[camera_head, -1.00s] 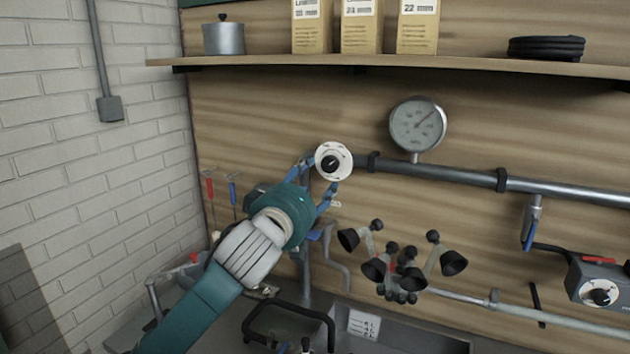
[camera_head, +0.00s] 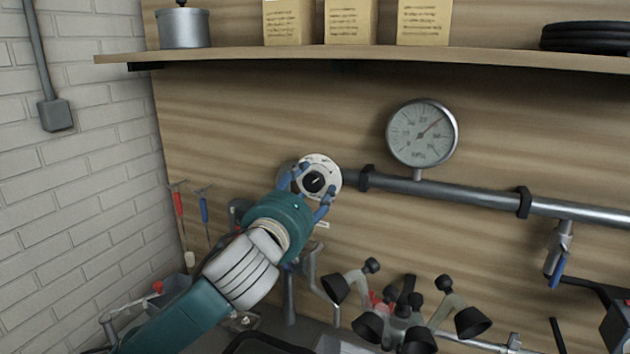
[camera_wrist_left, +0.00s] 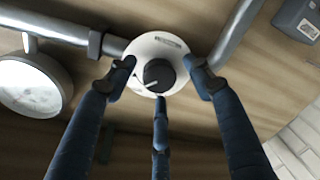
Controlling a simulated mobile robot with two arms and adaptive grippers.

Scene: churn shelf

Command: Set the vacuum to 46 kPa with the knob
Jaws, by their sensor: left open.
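The vacuum knob (camera_head: 314,182) is a black knob on a white round dial plate (camera_head: 321,163) at the left end of the wall pipe. In the left wrist view the knob (camera_wrist_left: 158,75) sits between my spread fingers, with a pale pointer line on its lower part. My left gripper (camera_head: 312,187) is open around the dial; I cannot tell whether a fingertip touches it. The pressure gauge (camera_head: 421,133) hangs above the pipe to the right, its red needle pointing up and right; its numbers are too small to read surely. My right gripper is not in view.
A metal pipe (camera_head: 450,192) runs right from the dial. A shelf (camera_head: 370,58) with a pot (camera_head: 183,28) and boxes (camera_head: 289,22) is above. A milking cluster (camera_head: 410,315) hangs below right. Two brushes hang left. The wall around the gauge is clear.

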